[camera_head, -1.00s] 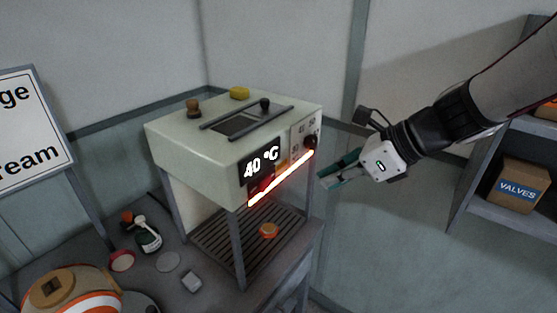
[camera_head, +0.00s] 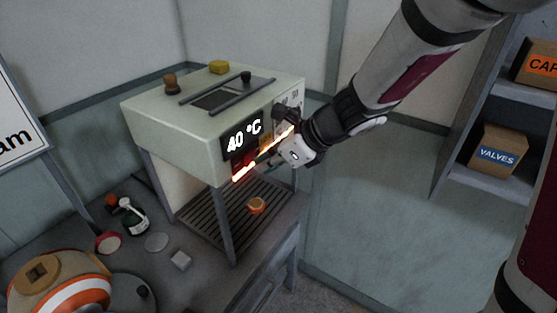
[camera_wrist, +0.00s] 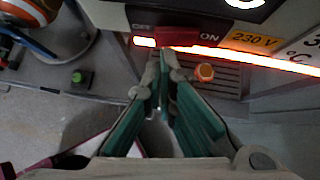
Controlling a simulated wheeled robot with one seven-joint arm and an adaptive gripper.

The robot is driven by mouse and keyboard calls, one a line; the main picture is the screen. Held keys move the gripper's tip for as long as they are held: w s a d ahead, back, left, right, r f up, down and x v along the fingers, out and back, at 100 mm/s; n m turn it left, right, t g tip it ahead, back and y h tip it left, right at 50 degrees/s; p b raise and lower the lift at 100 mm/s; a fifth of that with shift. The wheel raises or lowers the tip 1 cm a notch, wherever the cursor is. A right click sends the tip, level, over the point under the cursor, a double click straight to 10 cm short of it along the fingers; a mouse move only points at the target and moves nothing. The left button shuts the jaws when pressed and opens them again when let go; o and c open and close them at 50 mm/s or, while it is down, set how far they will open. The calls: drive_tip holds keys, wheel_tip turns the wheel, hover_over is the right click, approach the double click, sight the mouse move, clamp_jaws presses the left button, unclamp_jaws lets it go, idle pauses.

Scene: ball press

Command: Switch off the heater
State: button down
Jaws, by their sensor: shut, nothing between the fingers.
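The heater machine (camera_head: 170,125) is a pale box on legs, with a lit display (camera_head: 243,136) reading 40 °C. A glowing orange-red bar (camera_head: 243,173) runs along its lower front edge; the bar also shows in the wrist view (camera_wrist: 260,60). In the wrist view a red switch (camera_wrist: 175,36) sits between the labels OFF on the left and ON on the right. My gripper (camera_wrist: 165,58) is shut and empty, its tips right below the switch; whether they touch it I cannot tell. In the head view my gripper (camera_head: 268,159) is at the machine's front, partly covering the bar.
A slatted grate (camera_head: 215,217) with an orange-topped piece (camera_head: 257,205) lies under the machine. Shelves with a VALVES box (camera_head: 498,150) stand at right.

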drive_tip(key=shift+w+a, duration=0.15)
drive_tip(key=shift+a, duration=0.15)
drive_tip(key=shift+a, duration=0.45)
drive_tip(key=shift+w+d, duration=0.1)
